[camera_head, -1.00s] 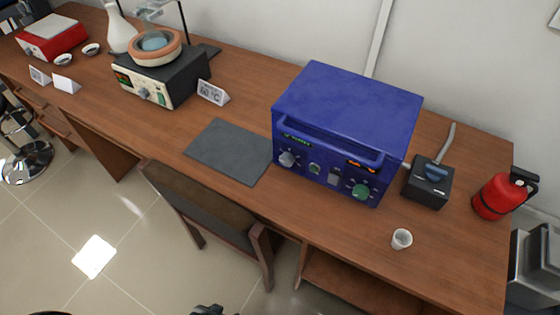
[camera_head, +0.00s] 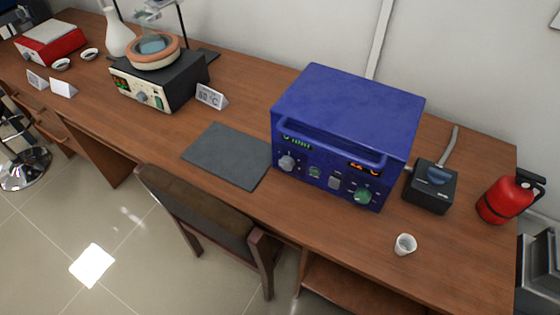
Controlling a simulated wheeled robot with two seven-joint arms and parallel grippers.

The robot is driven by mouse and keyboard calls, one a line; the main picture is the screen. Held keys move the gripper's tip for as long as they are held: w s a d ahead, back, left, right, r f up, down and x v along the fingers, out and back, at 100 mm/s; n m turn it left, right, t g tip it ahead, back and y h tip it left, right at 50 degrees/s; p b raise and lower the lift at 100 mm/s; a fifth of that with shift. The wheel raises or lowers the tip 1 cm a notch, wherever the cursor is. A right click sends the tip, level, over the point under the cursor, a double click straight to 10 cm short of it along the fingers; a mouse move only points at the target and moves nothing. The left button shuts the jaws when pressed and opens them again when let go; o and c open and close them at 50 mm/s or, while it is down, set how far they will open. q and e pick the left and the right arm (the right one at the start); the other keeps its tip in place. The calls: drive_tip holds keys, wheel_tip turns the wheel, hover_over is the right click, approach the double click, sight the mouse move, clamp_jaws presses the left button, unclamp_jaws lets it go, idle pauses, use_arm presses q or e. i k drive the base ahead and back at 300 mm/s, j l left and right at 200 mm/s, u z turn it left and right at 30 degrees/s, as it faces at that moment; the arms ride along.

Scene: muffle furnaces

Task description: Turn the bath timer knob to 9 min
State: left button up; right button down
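The bath (camera_head: 184,80) stands on the bench at the upper left, a black box with a cream front panel. It carries an orange-rimmed round bowl (camera_head: 137,62) with a bluish inside. Its panel has a green-lit display (camera_head: 121,82) and a grey knob (camera_head: 143,97). Markings around the knob are too small to read, and I cannot tell which control is the timer. Neither of my grippers shows in this view.
A blue furnace (camera_head: 350,105) stands right of a dark mat (camera_head: 228,156). A small sign (camera_head: 211,96) reading about 60 °C stands beside the bath. A chair (camera_head: 200,220) is at the bench front. A white cup (camera_head: 404,244) and red extinguisher (camera_head: 502,200) are at right.

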sight(286, 163)
drive_tip(key=j+z, duration=0.1)
drive_tip(key=z, duration=0.75)
drive_tip(key=k+j+z, duration=0.1)
drive_tip(key=j+z, duration=0.3)
drive_tip(key=k+j+z, duration=0.2)
drive_tip(key=j+z, duration=0.15)
drive_tip(key=k+j+z, duration=0.25)
drive_tip(key=j+z, duration=0.15)
drive_tip(key=k+j+z, duration=0.4)
drive_tip(key=k+j, duration=1.05)
drive_tip(key=k, duration=0.15)
drive_tip(key=k+j, duration=0.25)
drive_tip(key=k, duration=0.1)
